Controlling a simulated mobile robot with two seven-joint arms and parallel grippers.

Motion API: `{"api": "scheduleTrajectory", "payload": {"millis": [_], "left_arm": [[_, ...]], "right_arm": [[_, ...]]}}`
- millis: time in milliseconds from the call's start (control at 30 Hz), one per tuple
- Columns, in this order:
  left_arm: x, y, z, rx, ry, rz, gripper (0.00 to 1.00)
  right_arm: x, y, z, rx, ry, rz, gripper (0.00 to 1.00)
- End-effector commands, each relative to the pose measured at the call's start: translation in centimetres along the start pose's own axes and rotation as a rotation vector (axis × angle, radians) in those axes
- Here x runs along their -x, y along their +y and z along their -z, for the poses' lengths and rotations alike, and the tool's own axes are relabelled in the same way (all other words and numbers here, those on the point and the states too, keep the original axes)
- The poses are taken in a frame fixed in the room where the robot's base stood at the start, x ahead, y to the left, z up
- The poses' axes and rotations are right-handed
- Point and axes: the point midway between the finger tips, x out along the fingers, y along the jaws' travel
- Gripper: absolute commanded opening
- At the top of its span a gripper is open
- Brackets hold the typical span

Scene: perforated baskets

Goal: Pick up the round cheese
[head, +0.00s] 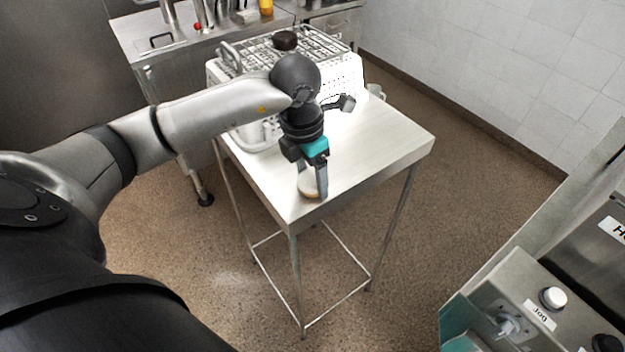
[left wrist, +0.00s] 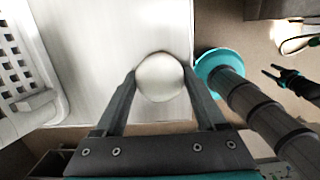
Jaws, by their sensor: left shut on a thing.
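The round cheese (left wrist: 160,78) is pale and disc-like in the left wrist view, between the two fingers of my left gripper (left wrist: 158,88). In the head view the cheese (head: 308,187) shows as a pale round with a tan lower edge, near the front corner of the metal table (head: 385,150). My left gripper (head: 313,182) points down and is shut on it. The fingers hide part of its sides. I cannot tell whether the cheese touches the tabletop. My right gripper is not clearly in the head view.
A white perforated basket (head: 345,72) stands at the back of the table, and it also shows in the left wrist view (left wrist: 40,100). A dark round object (head: 286,40) is on top. The table's right side is clear. A control panel (head: 545,305) stands at lower right.

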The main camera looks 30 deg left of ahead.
Motion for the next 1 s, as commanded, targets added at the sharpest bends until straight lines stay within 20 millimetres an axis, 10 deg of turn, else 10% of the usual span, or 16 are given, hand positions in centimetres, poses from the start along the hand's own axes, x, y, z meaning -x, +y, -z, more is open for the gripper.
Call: {"api": "scheduleTrajectory", "payload": {"millis": [400,767,1000], "left_arm": [[0.1,0.0,0.0,0.0,-0.001,-0.001,0.05],[1.6,0.0,-0.3,-0.001,-0.004,-0.001,0.05],[6.8,0.1,-1.0,-0.001,-0.01,-0.004,0.05]], "right_arm": [[0.0,0.0,-0.1,-0.001,-0.001,0.0,0.5],[0.1,0.0,-0.1,-0.002,-0.002,0.0,0.5],[0.4,0.0,-0.1,-0.002,-0.002,0.0,0.5]]}}
